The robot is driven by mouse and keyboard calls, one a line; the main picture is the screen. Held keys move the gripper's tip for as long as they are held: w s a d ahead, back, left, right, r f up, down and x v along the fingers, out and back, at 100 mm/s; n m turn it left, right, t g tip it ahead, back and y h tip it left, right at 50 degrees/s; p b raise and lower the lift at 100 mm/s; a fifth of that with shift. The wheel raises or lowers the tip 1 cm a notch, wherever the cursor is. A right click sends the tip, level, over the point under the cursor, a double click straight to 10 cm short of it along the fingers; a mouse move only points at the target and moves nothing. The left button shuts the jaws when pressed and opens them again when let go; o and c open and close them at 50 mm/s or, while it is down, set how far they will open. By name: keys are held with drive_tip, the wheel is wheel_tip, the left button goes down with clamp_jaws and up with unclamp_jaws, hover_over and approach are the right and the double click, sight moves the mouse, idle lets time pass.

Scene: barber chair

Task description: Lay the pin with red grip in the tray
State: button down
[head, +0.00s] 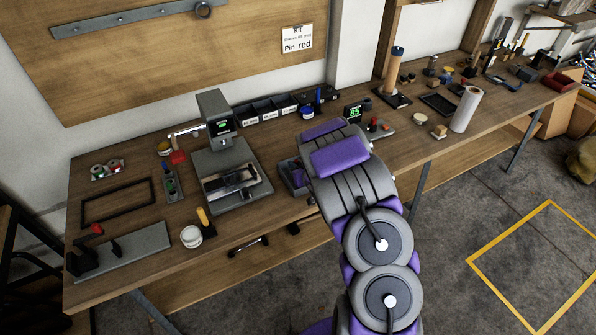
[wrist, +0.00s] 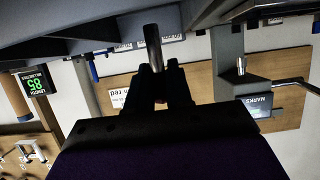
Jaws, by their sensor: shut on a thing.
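My gripper (wrist: 160,82) is shut on a grey metal pin (wrist: 153,45), whose shaft sticks up past the dark fingers in the wrist view. In the head view my arm hides the pin and most of the gripper. A dark grey tray (head: 286,172) sits at the bench's front edge, partly behind my arm, just left of it. I cannot tell whether the pin touches the tray.
A grey press-like machine (head: 226,175) with a display stands left of the tray. A row of dark bins (head: 265,110) lies behind. A card (head: 297,40) reads "Pin red". A black frame (head: 118,183) and a paper roll (head: 466,109) are farther off.

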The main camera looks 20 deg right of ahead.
drive_tip(key=shift+w+d, duration=0.5)
drive_tip(key=shift+w, duration=0.15)
drive_tip(key=shift+w+d+f, duration=0.1)
drive_tip(key=shift+f, duration=0.15)
wheel_tip(320, 180, down, 3)
drive_tip(key=shift+f+b, duration=0.15)
drive_tip(key=shift+b, duration=0.8)
drive_tip(key=c, duration=1)
unclamp_jaws()
drive_tip(key=shift+c, duration=0.2)
